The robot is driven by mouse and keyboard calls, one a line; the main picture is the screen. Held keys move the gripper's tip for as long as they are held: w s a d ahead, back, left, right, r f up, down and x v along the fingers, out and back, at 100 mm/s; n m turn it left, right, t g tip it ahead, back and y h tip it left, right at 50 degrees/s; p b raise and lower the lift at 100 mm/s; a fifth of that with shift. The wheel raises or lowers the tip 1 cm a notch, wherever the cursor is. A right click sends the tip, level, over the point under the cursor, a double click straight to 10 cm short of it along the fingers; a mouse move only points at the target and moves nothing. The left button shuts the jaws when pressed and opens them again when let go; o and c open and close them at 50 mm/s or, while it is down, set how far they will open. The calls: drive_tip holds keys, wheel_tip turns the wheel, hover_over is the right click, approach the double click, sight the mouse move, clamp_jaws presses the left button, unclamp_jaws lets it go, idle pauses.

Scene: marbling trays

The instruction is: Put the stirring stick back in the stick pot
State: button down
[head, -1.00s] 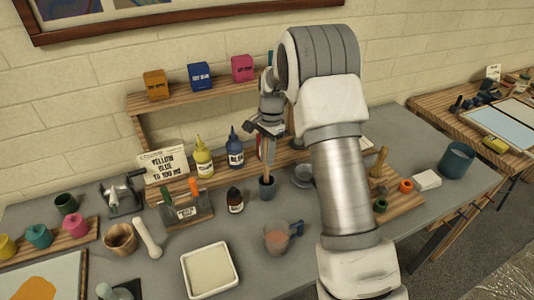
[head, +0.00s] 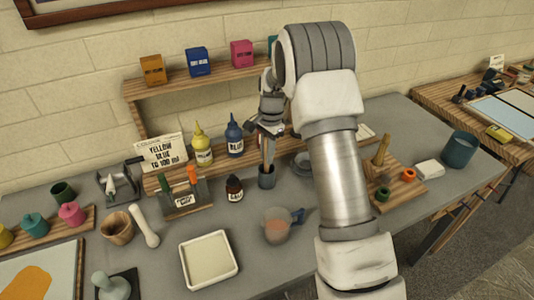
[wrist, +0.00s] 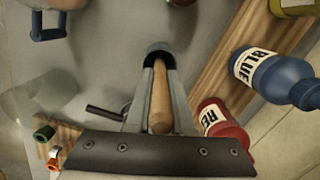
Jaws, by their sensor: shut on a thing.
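Close by stand a blue bottle (head: 235,141), a red bottle (wrist: 222,125), a dark brown bottle (head: 235,189) and a measuring jug (head: 277,228) with a blue handle. A white tray (head: 233,270) lies at the front. A shelf with boxes stands behind.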

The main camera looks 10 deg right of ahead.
drive_tip(key=c, duration=0.7)
unclamp_jaws()
wheel_tip(320, 180, up, 17)
drive_tip(key=d, duration=0.1)
drive_tip(key=s+r+n+t, duration=0.1)
drive_tip(key=s+r+n, duration=0.2)
drive_tip(key=s+r, duration=0.35)
drive_tip(key=s+n+t, duration=0.1)
drive_tip(key=s+n, duration=0.2)
drive_tip(key=s, duration=0.5)
drive_tip(key=s+n+t, duration=0.2)
drive_tip(key=s+n, duration=0.1)
drive_tip(key=s, duration=0.6)
drive_tip(key=s+a+n+t, duration=0.1)
drive_tip(key=s+n+t, duration=0.1)
drive_tip(key=s, duration=0.7)
drive_tip(key=shift+a+n+h, duration=0.1)
drive_tip(key=shift+n+h, duration=0.3)
drive_tip(key=shift+n, duration=0.2)
